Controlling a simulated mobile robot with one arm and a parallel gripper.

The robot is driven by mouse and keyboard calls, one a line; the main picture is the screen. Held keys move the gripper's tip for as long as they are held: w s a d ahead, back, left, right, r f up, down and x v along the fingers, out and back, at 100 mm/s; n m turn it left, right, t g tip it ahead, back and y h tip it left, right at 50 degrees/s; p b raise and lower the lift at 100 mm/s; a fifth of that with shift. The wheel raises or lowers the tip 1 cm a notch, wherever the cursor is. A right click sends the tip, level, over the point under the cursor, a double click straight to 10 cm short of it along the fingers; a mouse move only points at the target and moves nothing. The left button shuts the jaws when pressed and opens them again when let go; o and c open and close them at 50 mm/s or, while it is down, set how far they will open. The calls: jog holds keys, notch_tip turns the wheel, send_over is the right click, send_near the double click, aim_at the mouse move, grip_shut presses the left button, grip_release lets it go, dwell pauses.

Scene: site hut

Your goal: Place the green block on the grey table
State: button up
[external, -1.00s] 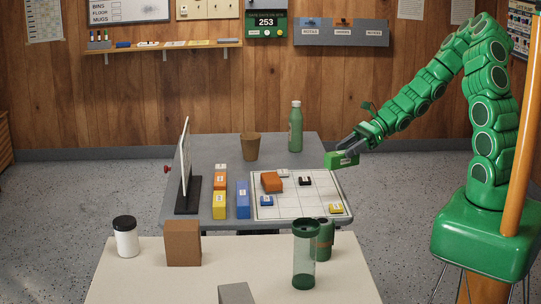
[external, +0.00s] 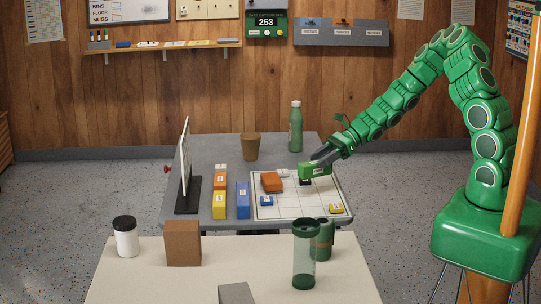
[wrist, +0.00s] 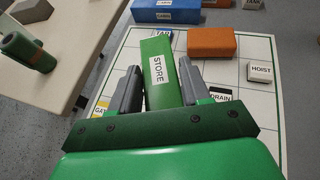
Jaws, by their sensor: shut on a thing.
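The green block (external: 314,171), with a white label reading STORE in the wrist view (wrist: 159,72), is between my gripper's fingers. My gripper (external: 320,160) is shut on it and holds it over the white gridded board near its right part. The two grey fingers (wrist: 157,92) also show in the wrist view, one on each side of the block. The grey table (external: 208,150) stands in the middle of the external view, with bare surface at its back left. Whether the block clears the small pieces below it is hard to tell.
The gridded board (external: 290,209) bears an orange block (external: 271,182) and small labelled pieces. Left of it stand a blue block (external: 243,199), yellow and orange blocks and an upright panel (external: 185,160). A brown cup (external: 250,146) and green bottle (external: 295,128) stand behind.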

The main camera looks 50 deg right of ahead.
jog(key=shift+w+a+f, duration=0.1)
jog(key=shift+w+f, duration=0.65)
jog(key=shift+f, duration=0.2)
jog(key=shift+w+a+f, duration=0.1)
jog(key=shift+w+f, duration=0.6)
jog(key=shift+f, duration=0.25)
jog(key=shift+w+f, duration=0.1)
jog(key=shift+f, duration=1.4)
jog(key=o, duration=1.1)
jog(key=shift+f, duration=0.1)
jog(key=shift+o, duration=0.2)
